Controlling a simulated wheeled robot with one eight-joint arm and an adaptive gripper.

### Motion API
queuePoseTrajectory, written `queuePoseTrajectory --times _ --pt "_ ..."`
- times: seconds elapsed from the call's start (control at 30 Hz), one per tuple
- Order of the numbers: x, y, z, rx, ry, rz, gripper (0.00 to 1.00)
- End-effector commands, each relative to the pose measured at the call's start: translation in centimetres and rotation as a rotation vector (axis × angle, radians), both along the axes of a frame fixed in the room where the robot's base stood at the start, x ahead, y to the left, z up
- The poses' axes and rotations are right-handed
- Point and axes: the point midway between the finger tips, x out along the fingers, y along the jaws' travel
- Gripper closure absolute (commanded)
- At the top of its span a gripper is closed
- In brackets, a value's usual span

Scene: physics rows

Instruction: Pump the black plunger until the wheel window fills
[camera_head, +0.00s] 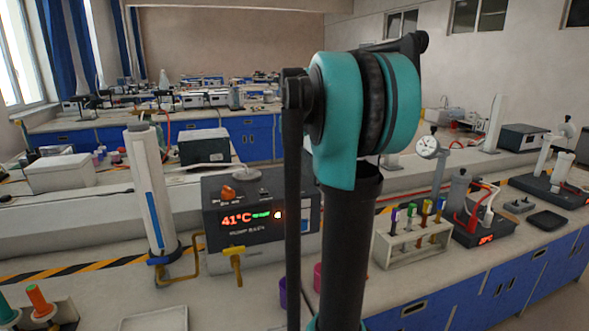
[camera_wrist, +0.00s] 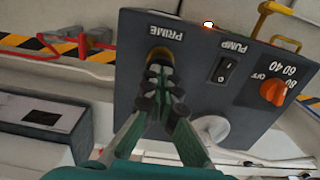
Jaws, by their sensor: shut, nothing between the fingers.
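The grey control box (camera_head: 262,215) stands on the bench in the head view, its right part hidden behind my arm. In the wrist view the box (camera_wrist: 225,75) appears upside down, with its PRIME label at the far left. My gripper (camera_wrist: 160,68) is shut at the PRIME spot. A dark part with a brass-coloured ring (camera_wrist: 160,55) shows just beyond the fingertips; the fingers hide most of it, and I cannot tell whether they touch it. I cannot make out the wheel window in either view. The head view does not show my gripper.
An orange knob (camera_wrist: 273,92) and a PUMP switch (camera_wrist: 225,68) sit beside the PRIME spot. A pale round disc (camera_wrist: 211,130) is close to my fingers. A yellow tap (camera_head: 235,262) and a tall column (camera_head: 150,190) stand near the box. A tube rack (camera_head: 412,246) is at right.

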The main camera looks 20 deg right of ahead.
Motion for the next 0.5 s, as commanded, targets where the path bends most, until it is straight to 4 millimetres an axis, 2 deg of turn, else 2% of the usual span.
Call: queuePoseTrajectory --times 0.1,0.5 --pt "0.00 0.00 -0.49 0.000 0.000 0.000 1.00" --pt "0.01 0.00 0.15 0.000 0.000 0.000 1.00"
